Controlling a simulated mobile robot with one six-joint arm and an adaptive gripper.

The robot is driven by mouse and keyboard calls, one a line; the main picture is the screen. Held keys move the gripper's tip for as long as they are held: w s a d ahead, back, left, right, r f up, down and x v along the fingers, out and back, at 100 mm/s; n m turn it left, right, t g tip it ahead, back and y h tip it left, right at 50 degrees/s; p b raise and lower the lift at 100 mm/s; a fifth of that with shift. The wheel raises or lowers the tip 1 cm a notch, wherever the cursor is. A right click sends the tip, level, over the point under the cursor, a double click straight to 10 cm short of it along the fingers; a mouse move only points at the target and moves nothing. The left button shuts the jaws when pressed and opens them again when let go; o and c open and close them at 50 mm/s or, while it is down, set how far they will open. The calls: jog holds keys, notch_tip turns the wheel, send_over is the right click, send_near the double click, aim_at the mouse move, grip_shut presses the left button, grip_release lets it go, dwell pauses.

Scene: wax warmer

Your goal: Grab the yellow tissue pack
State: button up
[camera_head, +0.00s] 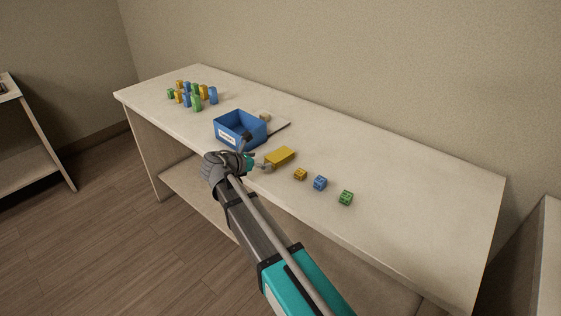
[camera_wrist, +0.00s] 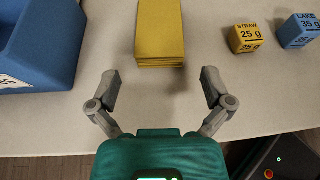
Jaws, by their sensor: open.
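The yellow tissue pack (camera_head: 280,156) lies flat on the table, between a blue bin and a row of small cubes. In the wrist view the yellow tissue pack (camera_wrist: 160,32) is at the top middle, cut off by the picture's upper edge. My gripper (camera_wrist: 160,82) is open and empty, its two fingers spread wider than the pack. The fingertips are just short of the pack's near end, one to each side of its line. In the head view my gripper (camera_head: 257,153) is at the table's front edge, left of the pack.
The blue bin (camera_head: 229,133) stands close left of the pack; it also shows in the wrist view (camera_wrist: 50,45). A yellow cube (camera_head: 300,174), a blue cube (camera_head: 320,183) and a green cube (camera_head: 346,198) sit to the right. Several coloured pieces stand at the table's far left.

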aim_at(273, 158)
jog(key=shift+x, duration=1)
jog(key=shift+f+b+x, duration=0.15)
jog(key=shift+b+x, duration=0.45)
jog(key=shift+x, duration=0.35)
jog(key=shift+f+b+x, duration=0.15)
jog(key=shift+b+x, duration=0.4)
jog(key=shift+x, duration=0.35)
jog(key=shift+w+d+f, duration=0.2)
jog(key=shift+w+d, duration=0.2)
jog(key=shift+w, duration=0.05)
jog(key=c, duration=0.8)
jog(key=shift+r, duration=0.15)
